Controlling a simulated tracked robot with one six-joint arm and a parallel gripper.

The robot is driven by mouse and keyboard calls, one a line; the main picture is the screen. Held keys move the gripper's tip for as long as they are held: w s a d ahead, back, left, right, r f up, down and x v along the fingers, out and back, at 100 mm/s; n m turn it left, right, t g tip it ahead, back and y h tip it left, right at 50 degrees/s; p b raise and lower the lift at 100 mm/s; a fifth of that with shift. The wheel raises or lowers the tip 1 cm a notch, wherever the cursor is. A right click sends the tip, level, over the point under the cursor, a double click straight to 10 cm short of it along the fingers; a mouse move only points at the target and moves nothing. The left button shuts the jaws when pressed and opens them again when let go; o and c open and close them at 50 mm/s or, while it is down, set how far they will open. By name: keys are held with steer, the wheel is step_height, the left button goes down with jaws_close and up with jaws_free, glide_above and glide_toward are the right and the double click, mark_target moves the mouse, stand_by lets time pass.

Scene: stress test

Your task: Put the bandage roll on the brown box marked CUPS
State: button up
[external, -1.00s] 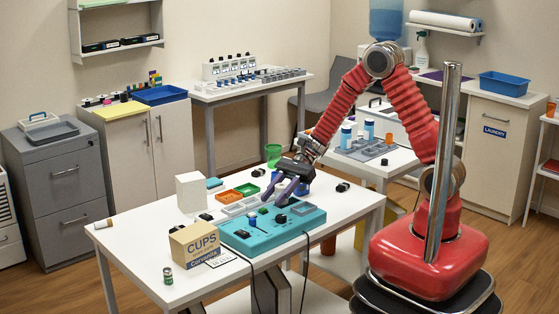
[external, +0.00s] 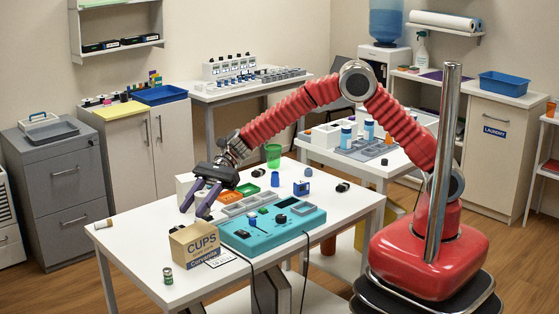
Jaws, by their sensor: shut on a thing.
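The brown box marked CUPS (external: 190,246) stands at the front left of the white table, its printed face towards the camera. My gripper (external: 195,211) is behind and above this box, pointing down with its dark purple fingers. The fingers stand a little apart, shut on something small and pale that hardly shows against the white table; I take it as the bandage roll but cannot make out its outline. Nothing rests on the visible top of the brown box.
A teal device (external: 270,226) with knobs and a cable is right of the brown box. A white box (external: 184,184) stands behind my gripper. A small green can (external: 168,276) stands in front.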

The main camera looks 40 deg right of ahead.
steer(key=w+r, duration=0.1)
steer(key=w+a+r+m+t, duration=0.1)
steer(key=w+r+t, duration=0.1)
steer(key=shift+w+a+r+m+y, duration=0.15)
steer(key=shift+w+a+m+y, duration=0.15)
steer(key=shift+w+a+m, duration=0.1)
glide_above(186, 237)
steer(key=shift+w+f, duration=0.2)
steer(key=shift+f, duration=2.95)
steer(key=shift+f, duration=0.15)
steer(key=shift+f, duration=1.75)
